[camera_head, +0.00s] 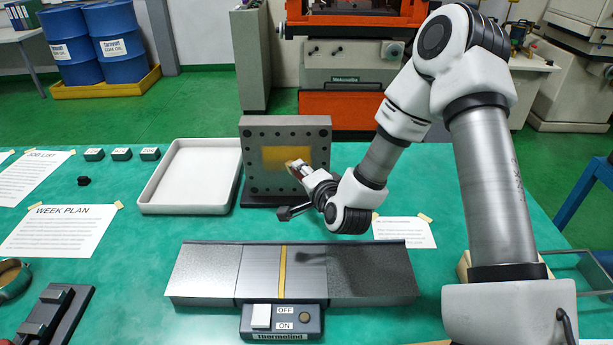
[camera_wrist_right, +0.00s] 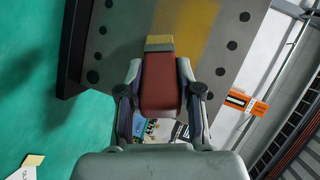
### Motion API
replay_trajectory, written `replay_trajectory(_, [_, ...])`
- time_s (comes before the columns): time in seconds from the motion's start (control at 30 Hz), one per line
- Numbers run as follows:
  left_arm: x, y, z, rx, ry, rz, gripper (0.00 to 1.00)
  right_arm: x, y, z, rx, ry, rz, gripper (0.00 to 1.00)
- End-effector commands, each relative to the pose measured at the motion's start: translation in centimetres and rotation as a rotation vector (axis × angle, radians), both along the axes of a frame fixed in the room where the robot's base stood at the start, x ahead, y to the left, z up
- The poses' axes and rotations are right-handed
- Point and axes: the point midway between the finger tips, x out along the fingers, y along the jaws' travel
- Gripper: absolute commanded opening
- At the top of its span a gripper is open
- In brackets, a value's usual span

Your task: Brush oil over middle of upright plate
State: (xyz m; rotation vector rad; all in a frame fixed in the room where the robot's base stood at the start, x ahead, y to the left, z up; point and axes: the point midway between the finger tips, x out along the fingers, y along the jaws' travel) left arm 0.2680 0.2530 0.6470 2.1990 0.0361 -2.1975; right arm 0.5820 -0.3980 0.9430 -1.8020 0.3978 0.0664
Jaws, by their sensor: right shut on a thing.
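The upright plate (camera_head: 318,130) is a grey steel block with holes around its edge, standing at the back of the green table. A yellow oily patch (camera_head: 271,157) covers part of its middle. My right gripper (camera_head: 301,171) is in front of the plate's right half and is shut on a brush (camera_head: 292,164). In the right wrist view the brush (camera_wrist_right: 160,82) has a reddish-brown handle between the fingers, and its pale bristle end (camera_wrist_right: 159,43) is at the lower end of the yellow patch (camera_wrist_right: 184,18); I cannot tell whether it touches. My left gripper is not in view.
A white tray (camera_head: 149,203) lies left of the plate. A grey magnetic chuck (camera_head: 205,272) with a brass strip and a switch box (camera_head: 282,320) are in front. Papers (camera_head: 60,231) and small blocks (camera_head: 121,154) lie at the left. A notice (camera_head: 411,233) lies right of the plate.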

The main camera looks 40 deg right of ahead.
Motion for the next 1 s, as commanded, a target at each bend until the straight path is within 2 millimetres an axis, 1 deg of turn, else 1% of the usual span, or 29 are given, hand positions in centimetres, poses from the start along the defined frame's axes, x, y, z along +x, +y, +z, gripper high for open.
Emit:
replay_trajectory(0.03, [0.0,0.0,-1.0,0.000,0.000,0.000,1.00,0.4,0.5,-0.4,-0.006,-0.004,0.003,0.00])
replay_trajectory(0.2, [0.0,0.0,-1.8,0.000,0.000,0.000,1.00,1.4,1.9,-0.2,-0.004,-0.003,0.002,0.00])
replay_trajectory(0.43, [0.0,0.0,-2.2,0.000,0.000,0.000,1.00,2.1,2.7,-0.1,-0.004,-0.004,0.000,0.00])
replay_trajectory(0.6, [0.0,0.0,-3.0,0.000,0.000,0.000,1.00,3.2,4.1,-0.1,-0.005,-0.004,0.001,0.00])
replay_trajectory(0.77, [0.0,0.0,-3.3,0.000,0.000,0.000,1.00,4.1,5.2,0.0,-0.004,-0.004,0.001,0.00])
replay_trajectory(1.0, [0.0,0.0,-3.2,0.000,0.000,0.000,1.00,4.2,5.3,0.1,0.000,-0.004,-0.002,0.00])
